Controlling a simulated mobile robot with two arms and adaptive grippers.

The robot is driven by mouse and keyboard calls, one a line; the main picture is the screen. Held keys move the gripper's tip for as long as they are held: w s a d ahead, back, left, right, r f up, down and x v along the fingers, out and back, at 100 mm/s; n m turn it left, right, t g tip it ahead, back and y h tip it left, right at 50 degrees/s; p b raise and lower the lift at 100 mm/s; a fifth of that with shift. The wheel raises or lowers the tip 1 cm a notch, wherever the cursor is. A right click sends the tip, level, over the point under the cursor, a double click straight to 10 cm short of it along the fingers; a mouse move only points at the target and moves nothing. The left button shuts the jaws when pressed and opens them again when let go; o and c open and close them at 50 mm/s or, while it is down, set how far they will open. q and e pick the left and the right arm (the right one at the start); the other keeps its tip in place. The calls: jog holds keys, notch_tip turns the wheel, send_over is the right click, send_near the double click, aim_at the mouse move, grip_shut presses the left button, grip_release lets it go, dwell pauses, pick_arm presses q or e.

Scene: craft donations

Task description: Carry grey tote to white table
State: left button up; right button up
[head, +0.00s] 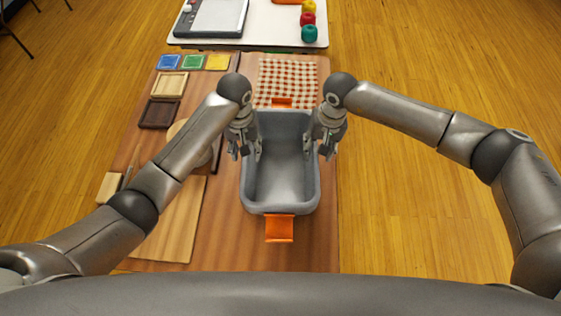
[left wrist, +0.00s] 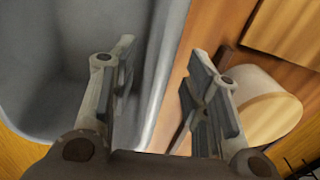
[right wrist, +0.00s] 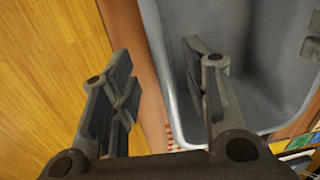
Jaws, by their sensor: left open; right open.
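The grey tote (head: 280,190) stands on the wooden table, with an orange clip (head: 280,229) at its near end and another at its far end. It looks empty. The white table (head: 267,28) is beyond the wooden one. My left gripper (head: 245,148) is open at the tote's left side wall; in the left wrist view the wall (left wrist: 165,55) runs between its fingers, one inside and one outside. My right gripper (head: 322,147) is open at the right side wall; in the right wrist view that wall (right wrist: 158,50) also lies between its fingers.
The wooden table (head: 225,235) also bears a red checked cloth (head: 287,78), small colored trays (head: 194,62), wooden trays (head: 170,84) and a round wooden item (head: 177,130) left of the tote. The white table holds a grey device (head: 215,18) and colored yarn-like balls (head: 309,33). Floor right is clear.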

pick_arm(q)
jog(key=shift+f, duration=2.65)
pick_arm(e)
jog(key=shift+a+f, duration=0.15)
jog(key=shift+f, duration=1.15)
jog(key=shift+a+f, duration=0.1)
jog(key=shift+f, duration=1.2)
pick_arm(q)
jog(key=shift+c, duration=0.2)
pick_arm(e)
jog(key=shift+c, duration=0.3)
pick_arm(q)
grip_shut()
pick_arm(e)
grip_shut()
